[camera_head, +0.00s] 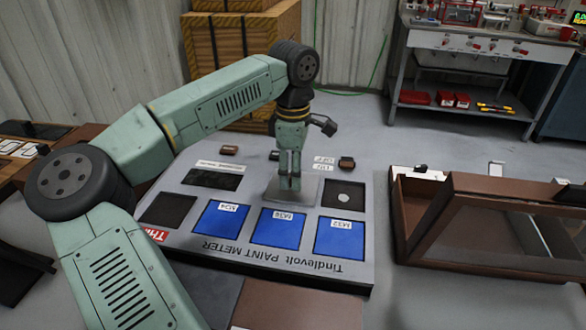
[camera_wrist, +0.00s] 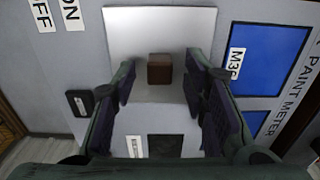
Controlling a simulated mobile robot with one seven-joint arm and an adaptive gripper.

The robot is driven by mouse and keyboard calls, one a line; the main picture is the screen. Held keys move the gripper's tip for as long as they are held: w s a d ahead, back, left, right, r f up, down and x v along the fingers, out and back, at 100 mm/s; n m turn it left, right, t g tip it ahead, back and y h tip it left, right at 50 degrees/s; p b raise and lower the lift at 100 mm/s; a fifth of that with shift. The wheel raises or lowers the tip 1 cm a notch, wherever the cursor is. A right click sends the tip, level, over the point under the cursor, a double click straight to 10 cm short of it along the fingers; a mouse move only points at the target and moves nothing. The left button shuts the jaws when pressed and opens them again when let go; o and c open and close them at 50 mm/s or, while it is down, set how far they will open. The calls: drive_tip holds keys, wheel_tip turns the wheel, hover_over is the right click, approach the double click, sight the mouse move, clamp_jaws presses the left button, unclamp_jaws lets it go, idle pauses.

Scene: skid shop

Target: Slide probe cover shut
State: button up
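The paint meter (camera_head: 250,249) lies flat below my arm, with blue buttons on its top. The probe cover is a light grey plate (camera_wrist: 158,28) with a small brown knob (camera_wrist: 159,68). In the head view the plate (camera_head: 308,194) lies on the meter under my gripper (camera_head: 290,186). To its right is a dark square recess (camera_head: 344,195) with a pale round spot, which is uncovered. In the wrist view my gripper (camera_wrist: 160,85) is open, with one finger on each side of the knob and gaps to it. The knob is hidden in the head view.
ON and OFF labels (camera_head: 325,164) and small dark switches (camera_head: 346,162) sit on the meter's far side. A brown-framed case (camera_head: 490,225) stands close to its right. Wooden crates (camera_head: 240,50) stand behind, and a tool bench (camera_head: 480,60) is at the back right.

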drive_tip(key=shift+f, duration=0.1)
drive_tip(key=shift+c, duration=0.4)
clamp_jaws()
idle(0.5)
